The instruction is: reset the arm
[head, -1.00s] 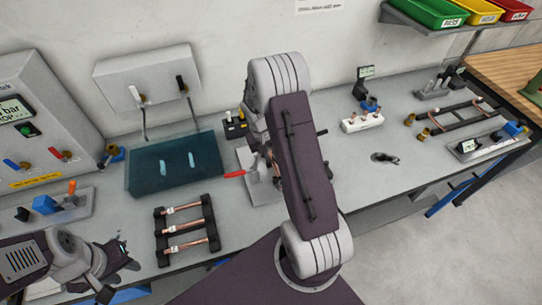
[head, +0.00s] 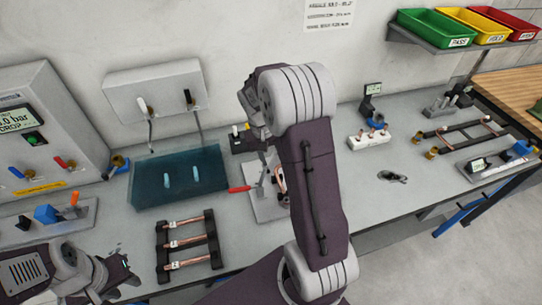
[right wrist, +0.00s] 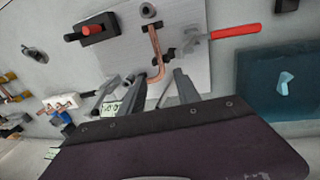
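My right arm rises across the middle of the head view and hides most of its gripper. In the right wrist view the right gripper (right wrist: 160,76) has its fingers apart, with nothing clamped. Beyond them a bent copper tube (right wrist: 154,48) lies on the grey plate of a red-handled fixture (right wrist: 190,62); its near end shows between the fingers in the picture. The tube (head: 280,180) also shows partly in the head view, beside my arm. My left gripper (head: 118,276) is low at the left, over the bench's front edge; its finger gap is unclear.
A black rack (head: 188,241) holds three copper tubes. A teal tank (head: 180,178) stands behind it, and a pressure panel (head: 40,135) is at the left. A white block (head: 368,139) and a tube frame (head: 462,133) are at the right. Coloured bins (head: 437,27) sit on a shelf.

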